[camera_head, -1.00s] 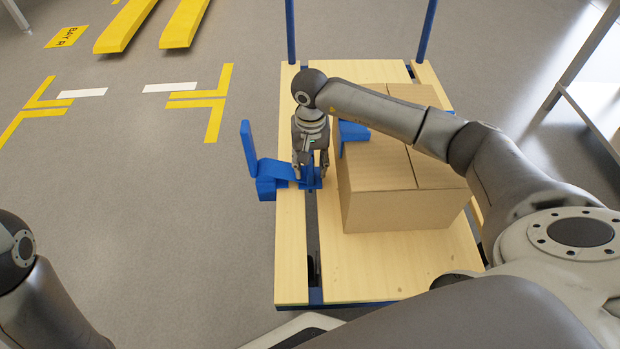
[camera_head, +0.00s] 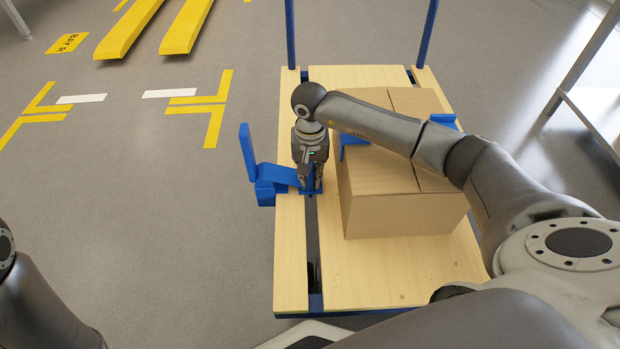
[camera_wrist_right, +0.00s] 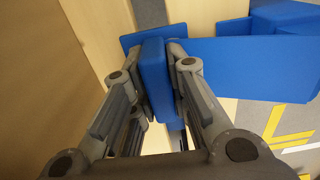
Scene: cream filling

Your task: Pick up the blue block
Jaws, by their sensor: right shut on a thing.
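The blue block (camera_wrist_right: 154,78) is an upright narrow piece between my right fingertips in the right wrist view. My right gripper (camera_wrist_right: 158,62) is shut on it from both sides, pointing down. In the head view the right gripper (camera_head: 311,187) is over the slot of the wooden cart, left of the cardboard box. There the fingers mostly hide the block, and only a little blue (camera_head: 312,190) shows around them. I cannot tell whether it is clear of the blue plate under it. My left gripper is out of view.
A cardboard box (camera_head: 400,214) stands on the wooden cart (camera_head: 345,290) close to the right of my gripper. A blue bracket (camera_head: 272,174) with an upright tab sticks out past the cart's left edge. Open floor (camera_head: 150,220) lies left of the cart.

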